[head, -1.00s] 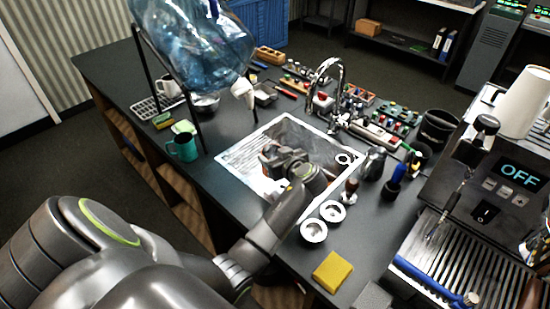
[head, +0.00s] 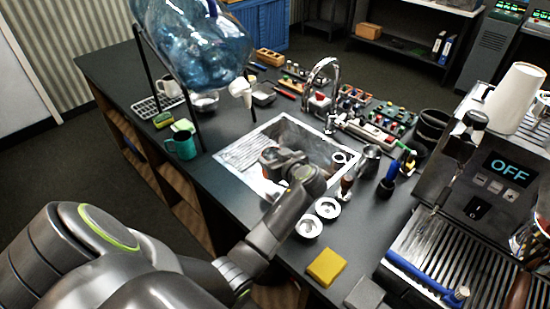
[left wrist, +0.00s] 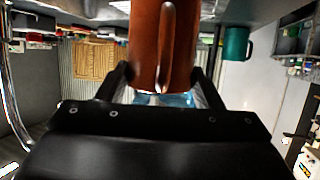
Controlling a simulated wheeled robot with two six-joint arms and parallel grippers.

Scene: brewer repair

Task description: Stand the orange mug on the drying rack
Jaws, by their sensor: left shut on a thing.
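The orange mug (left wrist: 150,45) fills the top middle of the left wrist view, with its handle toward the camera. My left gripper (left wrist: 162,82) is shut on it, one finger on each side. In the head view my left gripper (head: 284,162) is over the sink, and the mug is hidden behind it. What looks like the drying rack, a white wire grid (head: 146,110), lies at the far left end of the counter under the big bottle's stand. A white mug (head: 169,89) stands by it. My right gripper is in neither view.
A teal mug (head: 182,146) stands between the sink (head: 240,158) and the rack. The blue bottle (head: 195,45) on its black stand overhangs that end. A faucet (head: 325,75) rises behind the sink. A yellow sponge (head: 326,267) lies near the front edge.

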